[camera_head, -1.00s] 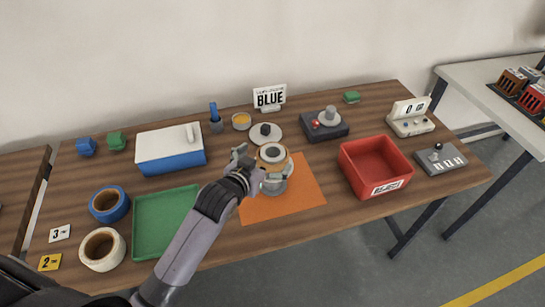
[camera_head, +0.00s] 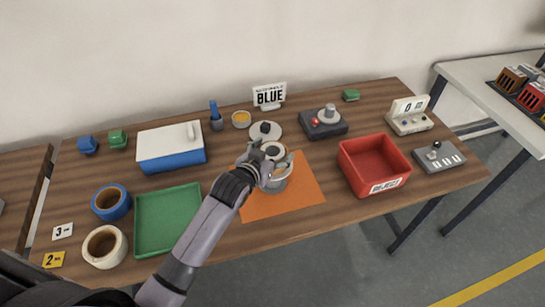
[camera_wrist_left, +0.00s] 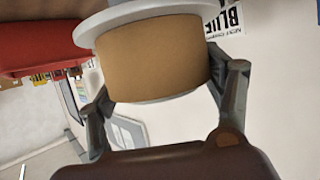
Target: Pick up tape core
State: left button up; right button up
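The tape core (camera_wrist_left: 155,52) is a tan cylinder with pale flanges. In the left wrist view it is large and close, at the top between my fingers. In the head view its pale top ring (camera_head: 274,150) shows above a grey round base (camera_head: 278,182) on the orange mat (camera_head: 300,194). My left gripper (camera_head: 268,157) is at the core, and its fingers also show in the left wrist view (camera_wrist_left: 160,76), one on each side of the core. Whether both pads press on it is not clear. My right gripper is not in view.
A red reject bin (camera_head: 374,165) stands to the right. A round lidded item (camera_head: 265,132) and the BLUE sign (camera_head: 269,96) are behind the core.

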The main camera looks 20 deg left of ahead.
pick_arm(q)
jog(key=c, duration=0.5)
jog(key=shift+o, duration=0.2)
jog(key=shift+r, duration=0.1)
